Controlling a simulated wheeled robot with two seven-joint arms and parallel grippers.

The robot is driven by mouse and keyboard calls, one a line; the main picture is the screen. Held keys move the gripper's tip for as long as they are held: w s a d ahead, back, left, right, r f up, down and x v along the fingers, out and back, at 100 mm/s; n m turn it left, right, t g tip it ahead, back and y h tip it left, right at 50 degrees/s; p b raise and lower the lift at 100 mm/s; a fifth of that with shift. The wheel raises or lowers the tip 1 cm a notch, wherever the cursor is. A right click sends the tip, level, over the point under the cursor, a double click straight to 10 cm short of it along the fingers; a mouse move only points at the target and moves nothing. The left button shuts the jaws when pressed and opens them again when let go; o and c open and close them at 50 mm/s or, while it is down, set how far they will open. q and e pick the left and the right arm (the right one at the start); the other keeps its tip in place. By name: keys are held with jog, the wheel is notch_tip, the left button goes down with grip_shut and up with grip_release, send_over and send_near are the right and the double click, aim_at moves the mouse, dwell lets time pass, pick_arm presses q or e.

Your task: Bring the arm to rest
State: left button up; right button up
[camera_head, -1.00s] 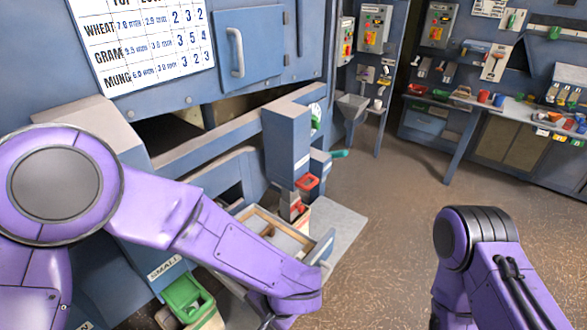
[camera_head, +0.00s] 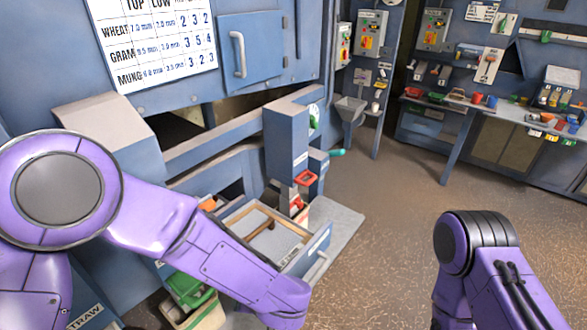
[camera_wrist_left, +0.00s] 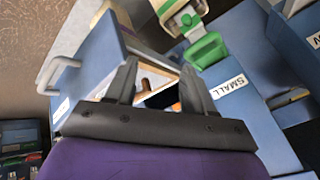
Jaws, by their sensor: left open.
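My left arm (camera_head: 175,225) reaches in from the left in the head view, its forearm slanting down to the bottom middle. Its hand is hidden below the forearm there. In the left wrist view my left gripper (camera_wrist_left: 157,88) is open, two dark fingers spread with nothing held between them. Beyond the fingers is the open blue drawer (camera_wrist_left: 92,52) with a pale handle; it also shows in the head view (camera_head: 312,256). Whether the fingers touch it I cannot tell. My right arm (camera_head: 490,265) shows at the lower right; its gripper is out of view.
The blue machine (camera_head: 180,125) fills the left, with a green-handled bin (camera_head: 188,290) below my left arm and a "SMALL" label (camera_wrist_left: 230,86) beside it in the wrist view. A workbench (camera_head: 510,112) stands at the back right. The brown floor (camera_head: 400,220) between is clear.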

pick_arm(q)
jog(key=a+f+n+t+h+b, duration=0.1)
jog(key=a+f+n+t+b, duration=0.35)
jog(key=a+f, duration=0.75)
jog(key=s+a+f+n+g+b, duration=0.1)
jog(key=s+a+f+g+b, duration=0.2)
jog(key=s+f, duration=0.5)
jog(key=s+a+f+n+g+b, duration=0.1)
jog(key=s+a+f+g+b, duration=0.2)
jog(key=s+a+f, duration=0.3)
jog(key=s+f, duration=0.3)
jog(key=s, duration=0.2)
jog(key=shift+s+h, duration=0.15)
jog(key=shift+h, duration=0.15)
jog(key=shift+n, duration=0.25)
